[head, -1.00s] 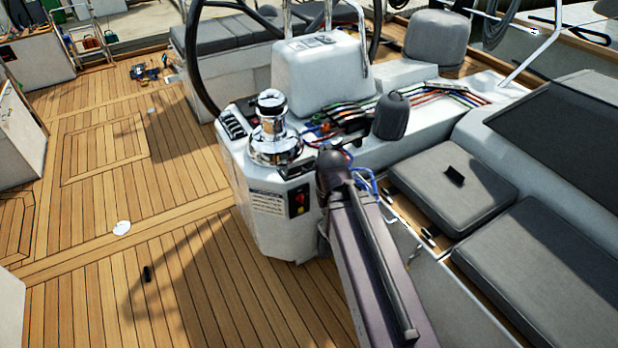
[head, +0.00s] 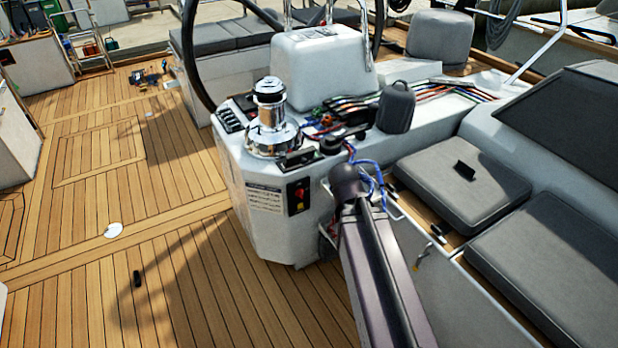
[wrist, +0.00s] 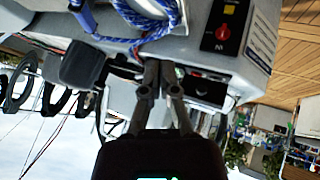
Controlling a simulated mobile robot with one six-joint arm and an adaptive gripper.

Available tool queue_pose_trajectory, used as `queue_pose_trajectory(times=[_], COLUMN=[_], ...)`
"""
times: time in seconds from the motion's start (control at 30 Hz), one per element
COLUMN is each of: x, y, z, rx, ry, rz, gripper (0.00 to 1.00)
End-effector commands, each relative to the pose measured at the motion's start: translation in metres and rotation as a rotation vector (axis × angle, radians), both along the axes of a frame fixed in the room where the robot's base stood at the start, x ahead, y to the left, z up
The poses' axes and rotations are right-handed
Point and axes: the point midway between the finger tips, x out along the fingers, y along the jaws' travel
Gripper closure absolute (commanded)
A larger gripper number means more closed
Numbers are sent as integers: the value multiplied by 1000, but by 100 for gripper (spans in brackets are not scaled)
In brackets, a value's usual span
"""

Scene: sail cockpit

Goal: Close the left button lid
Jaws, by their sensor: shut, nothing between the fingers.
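The left button lid (head: 297,159) is a small dark rectangular piece on the console edge, right of the chrome winch base and above the red switch panel. It appears raised, but its exact angle is unclear. The wrist view is upside down; there a dark framed piece (wrist: 205,88), which looks like this lid, lies right of my fingers. My gripper (wrist: 160,66) is shut and empty, its fingertips close to the console edge, with no clear contact with the lid. In the head view, my arm mostly hides the gripper.
The chrome winch (head: 270,118) stands beside the lid. The red switch panel (head: 298,195) is on the console face below. Blue ropes (head: 370,172) hang close to my arm. A dark grey covered winch (head: 396,107) stands to the right. The wooden deck (head: 190,270) at left is mostly clear.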

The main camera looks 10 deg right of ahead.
Motion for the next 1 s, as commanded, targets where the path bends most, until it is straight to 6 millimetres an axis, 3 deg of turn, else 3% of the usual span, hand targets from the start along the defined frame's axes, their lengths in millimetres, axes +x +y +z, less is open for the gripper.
queue_pose_trajectory(times=[0.03,0.5,1.0], x=[6,51,76], y=[-5,-33,-36], z=[-12,-28,-40], rx=[-24,-286,-582], ry=[-34,-353,-654], rz=[11,167,376], gripper=[100,100,100])
